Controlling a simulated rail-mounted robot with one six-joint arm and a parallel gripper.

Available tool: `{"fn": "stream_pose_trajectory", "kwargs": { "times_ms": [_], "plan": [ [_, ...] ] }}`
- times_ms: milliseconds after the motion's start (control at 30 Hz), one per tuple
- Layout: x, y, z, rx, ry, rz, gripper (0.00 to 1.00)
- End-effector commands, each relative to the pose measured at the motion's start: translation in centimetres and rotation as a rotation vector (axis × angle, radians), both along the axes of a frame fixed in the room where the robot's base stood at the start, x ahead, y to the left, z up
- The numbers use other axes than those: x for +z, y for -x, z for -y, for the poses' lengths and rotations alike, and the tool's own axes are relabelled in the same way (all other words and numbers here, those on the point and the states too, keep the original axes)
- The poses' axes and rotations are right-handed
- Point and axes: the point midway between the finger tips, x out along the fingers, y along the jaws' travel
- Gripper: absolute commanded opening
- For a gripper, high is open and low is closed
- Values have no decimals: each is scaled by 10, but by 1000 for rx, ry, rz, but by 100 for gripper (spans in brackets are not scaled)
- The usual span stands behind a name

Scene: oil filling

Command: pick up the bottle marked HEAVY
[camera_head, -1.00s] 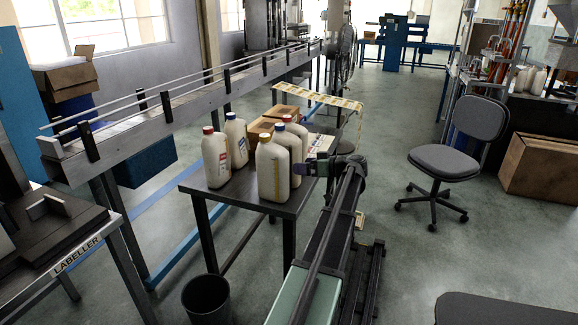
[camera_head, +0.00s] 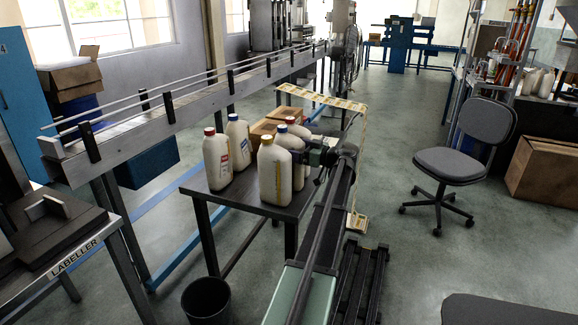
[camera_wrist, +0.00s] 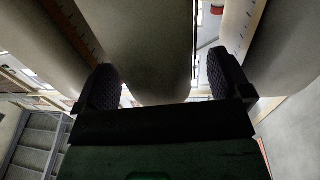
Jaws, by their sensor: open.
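Several cream bottles stand upright on a dark table (camera_head: 237,197). I cannot read HEAVY on any. My gripper (camera_wrist: 166,82) is open at the cluster's right side. In the wrist view a bottle body (camera_wrist: 135,45) lies between or just beyond the fingers; contact cannot be told.
Cardboard boxes (camera_head: 267,130) stand behind the bottles. A conveyor (camera_head: 190,113) runs along the left, and a labeller (camera_head: 50,250) stands at front left. A black bin (camera_head: 207,300) is below the table. An office chair (camera_head: 460,160) is right, with open floor between.

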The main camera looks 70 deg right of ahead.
Motion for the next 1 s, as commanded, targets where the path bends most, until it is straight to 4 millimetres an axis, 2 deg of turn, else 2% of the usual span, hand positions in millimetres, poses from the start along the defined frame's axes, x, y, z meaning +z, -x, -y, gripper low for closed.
{"fn": "stream_pose_trajectory", "kwargs": {
  "times_ms": [100, 300, 333, 900, 933, 1000],
  "plan": [
    [0, -19, 4, 1, 0, 0, 96],
    [0, -21, 4, -1, 0, 0, 96],
    [0, -21, 4, -1, 0, 0, 93],
    [0, -20, 4, -1, 0, 0, 6],
    [0, -20, 4, -1, 0, 0, 1],
    [1, -20, 4, -1, -1, 2, 0]
  ]
}}
